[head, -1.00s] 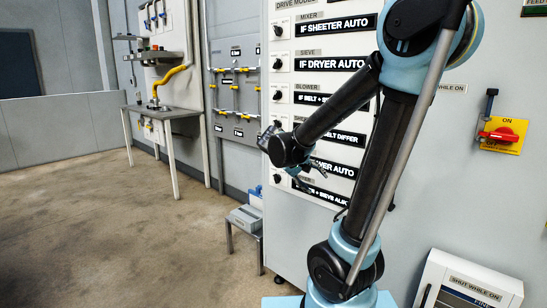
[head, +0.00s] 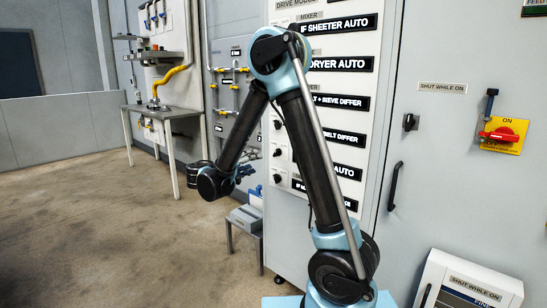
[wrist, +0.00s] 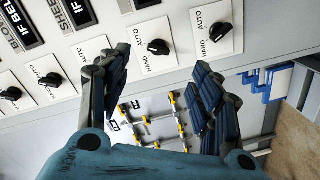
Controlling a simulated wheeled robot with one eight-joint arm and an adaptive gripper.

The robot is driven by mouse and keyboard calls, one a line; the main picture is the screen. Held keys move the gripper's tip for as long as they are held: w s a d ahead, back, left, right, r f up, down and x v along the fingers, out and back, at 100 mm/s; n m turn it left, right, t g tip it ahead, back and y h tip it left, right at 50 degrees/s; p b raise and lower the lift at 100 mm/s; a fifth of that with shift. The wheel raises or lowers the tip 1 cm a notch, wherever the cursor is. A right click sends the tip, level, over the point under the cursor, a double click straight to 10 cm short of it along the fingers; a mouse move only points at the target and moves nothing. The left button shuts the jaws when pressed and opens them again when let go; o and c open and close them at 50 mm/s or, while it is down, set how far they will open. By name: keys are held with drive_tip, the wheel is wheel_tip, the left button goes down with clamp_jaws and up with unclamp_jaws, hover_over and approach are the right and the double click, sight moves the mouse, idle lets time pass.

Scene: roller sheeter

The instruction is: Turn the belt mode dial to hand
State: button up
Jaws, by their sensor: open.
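The control panel's mode dials are black knobs on white plates marked HAND and AUTO. In the wrist view one dial (wrist: 158,47) shows between my fingertips, another (wrist: 217,32) to its right, and two more, including a dial (wrist: 50,79), to the left. The dials' own name labels are mostly cut off or hidden, so I cannot tell which is the belt dial. My gripper (wrist: 163,62) is open and empty, apart from the panel as far as I can see. In the head view my gripper (head: 242,172) is left of the panel's lower dials, partly hidden by my wrist.
The tall grey cabinet (head: 440,150) carries a black handle (head: 395,186) and a red-yellow switch (head: 500,135). A grey step stool (head: 245,219) stands at the panel's lower left. A table (head: 160,111) stands further back left. The floor on the left is open.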

sight(275, 153)
drive_tip(key=w+a+r+x, duration=0.1)
drive_tip(key=x, duration=1.4)
drive_tip(key=shift+w+f+t, duration=0.15)
drive_tip(key=shift+w+t, duration=0.2)
drive_tip(key=shift+t, duration=0.05)
drive_tip(key=shift+a, duration=0.1)
drive_tip(key=c, duration=1.1)
